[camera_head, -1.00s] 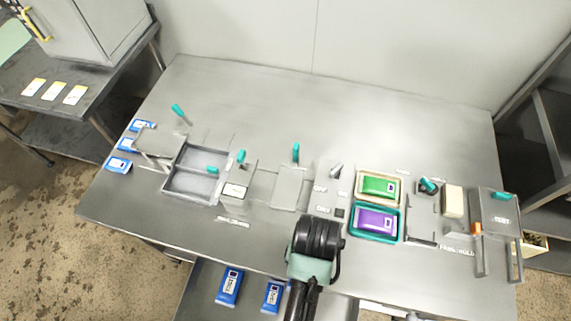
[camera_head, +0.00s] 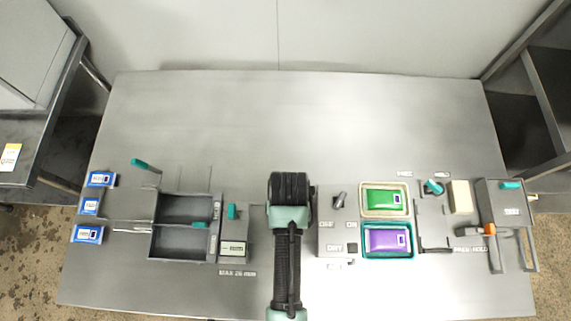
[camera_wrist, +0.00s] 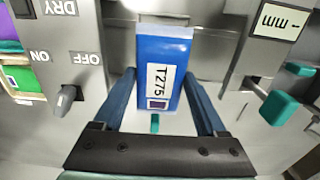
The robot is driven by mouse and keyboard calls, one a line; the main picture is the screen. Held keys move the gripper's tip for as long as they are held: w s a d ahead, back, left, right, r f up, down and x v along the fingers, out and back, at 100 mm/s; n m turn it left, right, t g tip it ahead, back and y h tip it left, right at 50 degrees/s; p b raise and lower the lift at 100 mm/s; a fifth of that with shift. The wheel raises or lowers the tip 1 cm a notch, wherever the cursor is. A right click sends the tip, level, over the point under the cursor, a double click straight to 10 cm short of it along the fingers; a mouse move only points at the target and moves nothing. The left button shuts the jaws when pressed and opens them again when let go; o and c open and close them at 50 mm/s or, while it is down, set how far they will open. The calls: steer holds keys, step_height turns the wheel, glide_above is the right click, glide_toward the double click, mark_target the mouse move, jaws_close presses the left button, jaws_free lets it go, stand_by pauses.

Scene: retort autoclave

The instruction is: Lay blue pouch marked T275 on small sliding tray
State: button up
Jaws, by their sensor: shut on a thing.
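The blue pouch (camera_wrist: 160,55), with a white label reading T275, is between the two fingers of my gripper (camera_wrist: 160,78) in the wrist view. The fingers are shut on its sides. A teal knob (camera_wrist: 155,122) shows past the pouch's near end, in the place where the small sliding tray's handle stood. The tray's plate is mostly hidden behind the pouch and fingers, so I cannot tell whether the pouch touches it. In the head view my arm (camera_head: 290,215) covers the tray, the pouch and the fingertips.
A two-part dark tray (camera_head: 185,208) and a gauge block (camera_head: 233,248) stand left of my arm. A switch panel (camera_head: 337,225), a green pouch (camera_head: 384,200) and a purple pouch (camera_head: 387,240) are to the right. Several blue pouches (camera_head: 88,235) lie at the left edge. The back of the table is clear.

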steer(key=shift+f, duration=3.1)
steer(key=shift+f, duration=0.2)
steer(key=o, duration=1.4)
steer(key=shift+r, duration=0.1)
steer(key=shift+r, duration=0.1)
